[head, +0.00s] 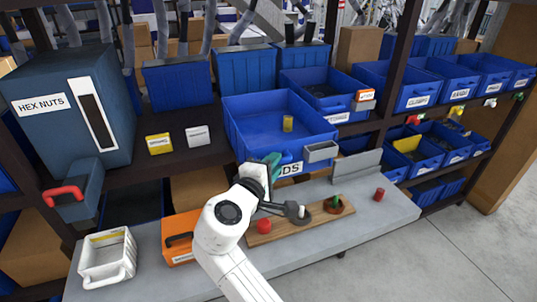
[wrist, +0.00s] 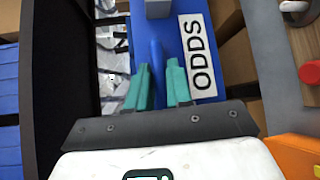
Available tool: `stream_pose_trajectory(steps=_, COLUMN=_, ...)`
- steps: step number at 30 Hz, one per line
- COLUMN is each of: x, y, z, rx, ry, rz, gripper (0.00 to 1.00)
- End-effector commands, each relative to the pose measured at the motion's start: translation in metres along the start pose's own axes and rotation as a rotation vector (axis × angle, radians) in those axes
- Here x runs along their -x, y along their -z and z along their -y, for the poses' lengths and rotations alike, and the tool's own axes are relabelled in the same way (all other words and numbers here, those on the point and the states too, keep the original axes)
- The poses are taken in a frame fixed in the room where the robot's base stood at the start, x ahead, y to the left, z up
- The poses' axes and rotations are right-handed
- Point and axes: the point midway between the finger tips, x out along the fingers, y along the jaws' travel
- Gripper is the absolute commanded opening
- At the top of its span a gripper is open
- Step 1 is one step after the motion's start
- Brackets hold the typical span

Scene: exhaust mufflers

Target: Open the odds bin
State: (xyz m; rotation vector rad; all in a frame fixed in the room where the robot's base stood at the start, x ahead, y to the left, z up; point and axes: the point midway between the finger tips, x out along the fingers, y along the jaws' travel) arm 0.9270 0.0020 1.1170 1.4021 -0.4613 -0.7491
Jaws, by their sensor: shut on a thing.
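The odds bin (head: 262,128) is a wide blue bin on the upper shelf, its inside visible from above. It juts forward past its neighbours. A yellow cylinder (head: 288,123) stands in it. Its white ODDS label (wrist: 198,55) is on the front; in the head view my gripper partly covers it. My gripper (head: 273,163) is at the bin's front. In the wrist view its teal fingers (wrist: 160,82) are on both sides of the blue handle (wrist: 156,58) and shut on it. A small grey holder (head: 321,151) sits at the front's right.
Below is a grey bench (head: 385,215) with a wooden board (head: 290,226), an orange case (head: 181,237), a white basket (head: 107,257) and a red cylinder (head: 379,194). A hex nuts dispenser (head: 60,115) stands left. Other blue bins (head: 398,88) line the right.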

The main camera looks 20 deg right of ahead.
Motion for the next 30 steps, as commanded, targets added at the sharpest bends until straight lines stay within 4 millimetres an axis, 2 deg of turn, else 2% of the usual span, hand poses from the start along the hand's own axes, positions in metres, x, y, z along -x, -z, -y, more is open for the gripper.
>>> stream_pose_trajectory(steps=9, x=0.017, y=-0.016, z=0.005, rx=0.002, ry=0.002, rz=0.000, gripper=0.00)
stream_pose_trajectory(steps=22, x=0.019, y=-0.018, z=0.007, rx=0.002, ry=0.002, rz=-0.001, gripper=0.00)
stream_pose_trajectory(steps=23, x=0.019, y=-0.018, z=0.007, rx=0.002, ry=0.002, rz=-0.001, gripper=0.22)
stream_pose_trajectory(steps=30, x=0.018, y=-0.018, z=0.006, rx=0.001, ry=0.001, rz=0.000, gripper=0.42)
